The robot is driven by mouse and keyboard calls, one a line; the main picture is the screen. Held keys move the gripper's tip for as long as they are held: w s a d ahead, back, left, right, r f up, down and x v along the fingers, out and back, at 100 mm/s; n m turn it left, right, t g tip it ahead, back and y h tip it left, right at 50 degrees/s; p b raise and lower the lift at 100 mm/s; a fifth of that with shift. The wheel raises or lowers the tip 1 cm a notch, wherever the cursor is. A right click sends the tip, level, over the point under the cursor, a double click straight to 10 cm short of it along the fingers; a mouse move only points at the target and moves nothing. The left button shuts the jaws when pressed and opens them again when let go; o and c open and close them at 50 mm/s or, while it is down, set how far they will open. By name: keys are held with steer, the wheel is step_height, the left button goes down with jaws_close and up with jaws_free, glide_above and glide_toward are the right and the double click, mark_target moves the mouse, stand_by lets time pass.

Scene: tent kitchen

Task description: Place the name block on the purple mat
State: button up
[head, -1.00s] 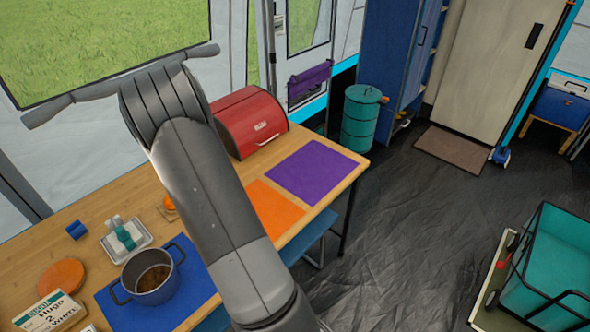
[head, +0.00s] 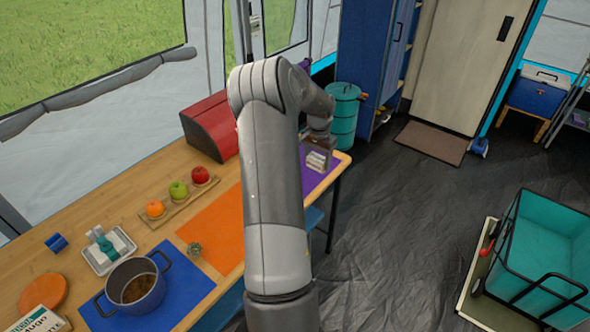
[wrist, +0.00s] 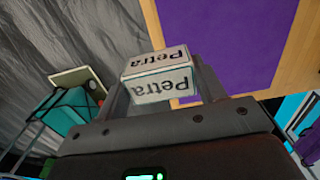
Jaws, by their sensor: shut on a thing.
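The name block (wrist: 158,75) is a small white block lettered "Petra", upside down in the wrist view. My gripper (wrist: 160,85) is shut on it, with a finger at each side. In the head view the block (head: 317,161) shows below my gripper (head: 319,150), over the purple mat's area. The purple mat (head: 309,181) lies at the right end of the wooden table, partly hidden by my arm. In the wrist view the mat (wrist: 235,45) lies beyond the block, near the table's edge. I cannot tell how far the block is above it.
A red bread box (head: 208,127) stands behind my arm. An orange mat (head: 215,232), a fruit board (head: 189,203), a small plant-like item (head: 194,251) and a pot (head: 136,287) on a blue mat (head: 190,291) are to the left.

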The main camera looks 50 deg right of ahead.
steer(key=w+f, duration=0.2)
steer(key=w, duration=0.1)
steer(key=w+a+f, duration=0.1)
steer(key=w+f, duration=0.1)
steer(key=w, duration=0.2)
steer(key=w+a+f, duration=0.1)
steer(key=w+f, duration=0.2)
steer(key=shift+w, duration=0.4)
steer(key=shift+w+f, duration=0.1)
steer(key=shift+w, duration=0.05)
steer(key=shift+f, duration=1.9)
steer(key=shift+f, duration=0.15)
steer(key=o, duration=1)
step_height(320, 180, up, 12)
steer(key=shift+r, duration=0.2)
